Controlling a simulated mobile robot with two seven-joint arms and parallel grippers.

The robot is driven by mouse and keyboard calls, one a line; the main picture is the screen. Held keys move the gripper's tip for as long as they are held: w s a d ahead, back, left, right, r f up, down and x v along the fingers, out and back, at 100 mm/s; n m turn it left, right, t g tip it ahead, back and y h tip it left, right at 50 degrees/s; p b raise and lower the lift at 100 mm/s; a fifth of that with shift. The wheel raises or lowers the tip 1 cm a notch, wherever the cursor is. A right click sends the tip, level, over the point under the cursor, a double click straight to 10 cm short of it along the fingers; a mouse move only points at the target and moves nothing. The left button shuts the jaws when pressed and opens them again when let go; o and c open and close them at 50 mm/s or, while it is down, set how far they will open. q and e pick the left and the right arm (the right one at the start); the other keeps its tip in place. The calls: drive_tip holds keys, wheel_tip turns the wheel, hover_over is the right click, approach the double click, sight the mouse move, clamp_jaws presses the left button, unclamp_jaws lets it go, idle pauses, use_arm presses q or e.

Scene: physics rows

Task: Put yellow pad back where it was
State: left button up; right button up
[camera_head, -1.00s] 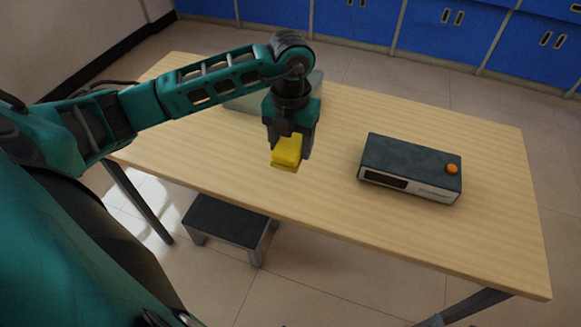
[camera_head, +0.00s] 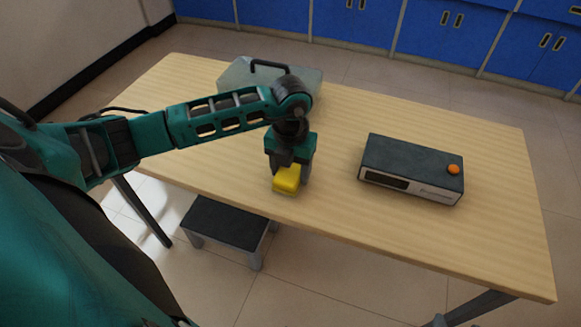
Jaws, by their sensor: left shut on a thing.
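The yellow pad (camera_head: 286,179) is a small yellow block between the fingers of my left gripper (camera_head: 290,172). The gripper points down and is shut on the pad, near the front edge of the wooden table (camera_head: 420,235). The pad's lower face is close to the table top; I cannot tell whether it touches. My right gripper is not in view.
A dark-topped box with an orange knob (camera_head: 412,168) stands on the table to the right of the pad. A grey case with a dark handle (camera_head: 232,77) stands behind my left arm. A low stool (camera_head: 227,222) is on the floor in front. The table's right end is clear.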

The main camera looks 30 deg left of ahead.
use_arm(q)
drive_tip(key=o, duration=0.9)
drive_tip(key=shift+o, duration=0.2)
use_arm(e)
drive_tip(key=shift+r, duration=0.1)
use_arm(q)
drive_tip(key=shift+r+p, duration=0.25)
drive_tip(key=shift+p, duration=0.05)
wheel_tip(320, 180, up, 12)
drive_tip(key=p, duration=0.1)
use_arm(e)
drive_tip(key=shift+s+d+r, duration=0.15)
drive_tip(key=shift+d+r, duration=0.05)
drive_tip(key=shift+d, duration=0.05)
use_arm(q)
drive_tip(key=shift+s+f, duration=0.1)
drive_tip(key=shift+f, duration=0.05)
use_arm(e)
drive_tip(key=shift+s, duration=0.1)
